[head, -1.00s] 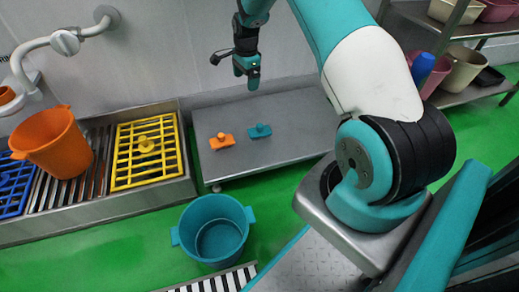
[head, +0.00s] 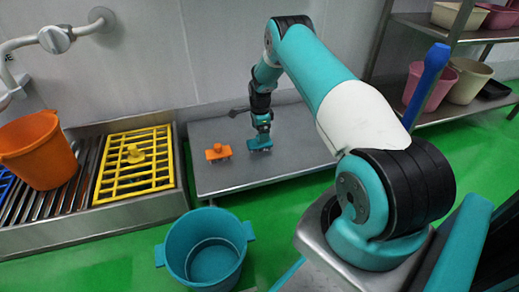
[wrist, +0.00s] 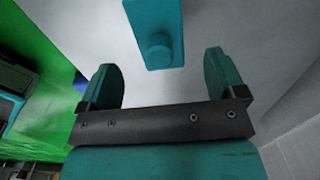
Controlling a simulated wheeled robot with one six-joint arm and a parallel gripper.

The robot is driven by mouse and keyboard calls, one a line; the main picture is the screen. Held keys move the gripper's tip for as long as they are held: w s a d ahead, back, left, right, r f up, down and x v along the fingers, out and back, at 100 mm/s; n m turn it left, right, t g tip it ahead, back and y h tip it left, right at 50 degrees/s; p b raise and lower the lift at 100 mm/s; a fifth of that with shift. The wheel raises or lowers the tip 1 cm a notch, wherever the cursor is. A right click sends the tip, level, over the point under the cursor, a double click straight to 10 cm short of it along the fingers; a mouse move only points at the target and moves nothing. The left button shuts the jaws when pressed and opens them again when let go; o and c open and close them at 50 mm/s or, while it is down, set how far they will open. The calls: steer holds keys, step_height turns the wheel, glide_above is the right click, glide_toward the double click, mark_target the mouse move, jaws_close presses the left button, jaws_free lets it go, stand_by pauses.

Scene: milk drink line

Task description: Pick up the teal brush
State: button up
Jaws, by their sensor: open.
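The teal brush (head: 259,146) lies on the grey metal table (head: 217,181), to the right of the orange brush (head: 218,152). My gripper (head: 262,134) is over the teal brush in the head view and partly covers it. In the wrist view, my gripper (wrist: 163,80) is open, with its two teal fingers apart and nothing between them. There the teal brush (wrist: 153,20) shows its block and round knob just beyond the fingertips, roughly centred between them. Its far end is cut off by the picture edge.
A teal bucket (head: 165,255) stands on the green floor in front of the table. To the left, a drain trough holds a yellow grate (head: 104,188) and an orange bucket (head: 38,150). A shelf (head: 432,119) with tubs stands at the right. Bare table surrounds the brushes.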

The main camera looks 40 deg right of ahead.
mark_target(254, 145)
step_height(254, 145, down, 5)
steer(key=b, duration=0.4)
steer(key=shift+f, duration=0.2)
steer(key=shift+r, duration=0.1)
steer(key=shift+c, duration=0.4)
steer(key=c, duration=1.1)
